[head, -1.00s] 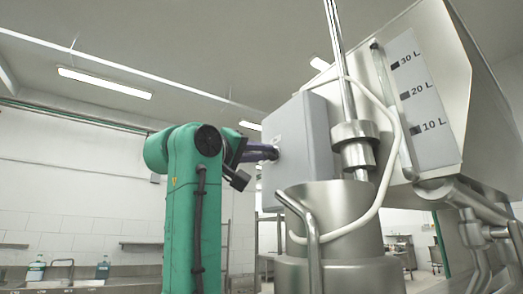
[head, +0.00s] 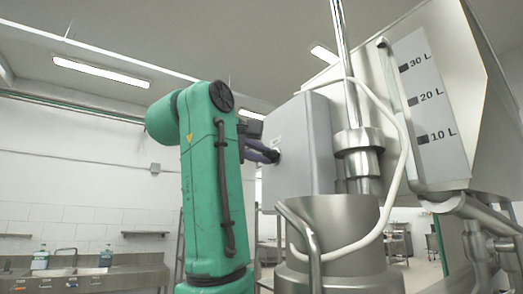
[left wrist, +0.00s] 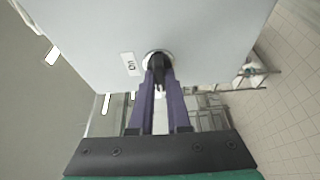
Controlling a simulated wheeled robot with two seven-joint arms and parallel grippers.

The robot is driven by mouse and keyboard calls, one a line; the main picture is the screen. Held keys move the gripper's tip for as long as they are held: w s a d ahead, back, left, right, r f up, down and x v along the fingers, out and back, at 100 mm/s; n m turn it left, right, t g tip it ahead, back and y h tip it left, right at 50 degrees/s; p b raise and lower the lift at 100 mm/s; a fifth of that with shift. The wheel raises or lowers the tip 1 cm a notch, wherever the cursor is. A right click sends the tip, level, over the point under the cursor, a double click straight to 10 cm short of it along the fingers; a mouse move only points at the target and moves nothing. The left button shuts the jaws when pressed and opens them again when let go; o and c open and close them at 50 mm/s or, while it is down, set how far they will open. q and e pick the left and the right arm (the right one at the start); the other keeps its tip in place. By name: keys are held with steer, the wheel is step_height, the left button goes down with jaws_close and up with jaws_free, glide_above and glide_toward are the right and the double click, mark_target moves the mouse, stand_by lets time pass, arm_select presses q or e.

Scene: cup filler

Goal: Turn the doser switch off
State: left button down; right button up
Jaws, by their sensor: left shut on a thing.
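The doser is a large steel machine (head: 455,80) with a grey control box (head: 305,150) on its left side. In the left wrist view, the box face (left wrist: 100,40) fills the top, with a small white label (left wrist: 131,64) that appears to read "On". Beside it is a round switch (left wrist: 157,60) with a black knob and a pale ring. My left gripper (left wrist: 159,82) has its purple fingers shut on the knob. In the head view, the left gripper (head: 275,156) reaches the box's left face from behind my green arm. The right gripper is not in view.
A sink counter with bottles (head: 40,258) stands at the far left.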

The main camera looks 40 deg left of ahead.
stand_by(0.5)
arm_select(q)
steer(key=c, duration=0.9)
jaws_free()
steer(key=s+b, duration=0.1)
steer(key=s, duration=0.3)
steer(key=s+d+b, duration=0.1)
steer(key=s, duration=0.4)
steer(key=s+b, duration=0.2)
steer(key=s, duration=0.3)
steer(key=shift+s+d, duration=0.2)
steer(key=shift+d, duration=0.05)
steer(key=shift+w, duration=0.1)
